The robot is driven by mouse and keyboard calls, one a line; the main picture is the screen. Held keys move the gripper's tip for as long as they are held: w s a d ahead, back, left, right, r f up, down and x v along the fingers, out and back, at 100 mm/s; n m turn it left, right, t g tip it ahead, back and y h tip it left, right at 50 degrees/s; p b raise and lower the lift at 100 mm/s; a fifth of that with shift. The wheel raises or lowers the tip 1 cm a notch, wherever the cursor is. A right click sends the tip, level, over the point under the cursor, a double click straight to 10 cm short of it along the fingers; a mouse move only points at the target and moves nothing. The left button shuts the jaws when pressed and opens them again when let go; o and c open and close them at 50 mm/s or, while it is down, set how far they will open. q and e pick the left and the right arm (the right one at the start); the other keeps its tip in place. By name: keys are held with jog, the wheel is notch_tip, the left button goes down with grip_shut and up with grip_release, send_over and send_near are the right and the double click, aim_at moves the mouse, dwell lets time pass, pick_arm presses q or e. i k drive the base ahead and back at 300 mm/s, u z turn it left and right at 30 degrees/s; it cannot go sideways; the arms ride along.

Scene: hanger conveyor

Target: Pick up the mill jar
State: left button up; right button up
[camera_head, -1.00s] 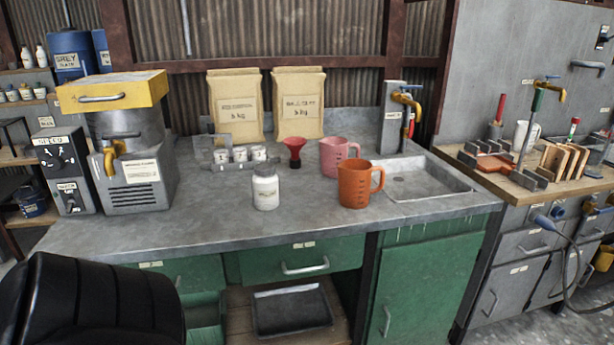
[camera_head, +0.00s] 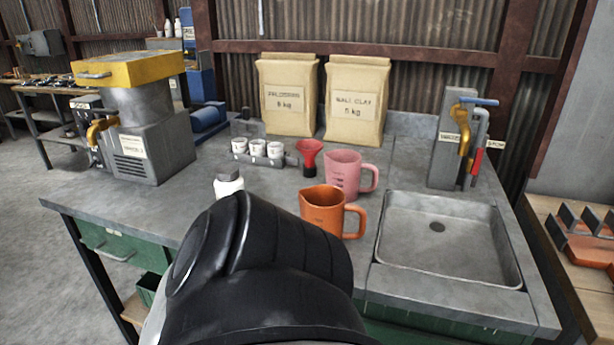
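The mill jar appears to be the small white jar with a grey lid (camera_head: 228,184), standing upright on the grey worktop left of the orange jug. Its lower part is hidden behind a black part of my own arm. Neither gripper's fingers show, so I cannot see their distance from the jar.
An orange jug (camera_head: 325,211), a pink jug (camera_head: 346,172) and a red funnel (camera_head: 309,153) stand close to the jar's right. A rack of small white cups (camera_head: 258,150) is behind. A sink (camera_head: 440,240) is at right, a yellow-topped mill (camera_head: 138,120) at left.

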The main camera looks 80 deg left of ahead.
aim_at(221, 188)
jog(key=u, duration=2.45)
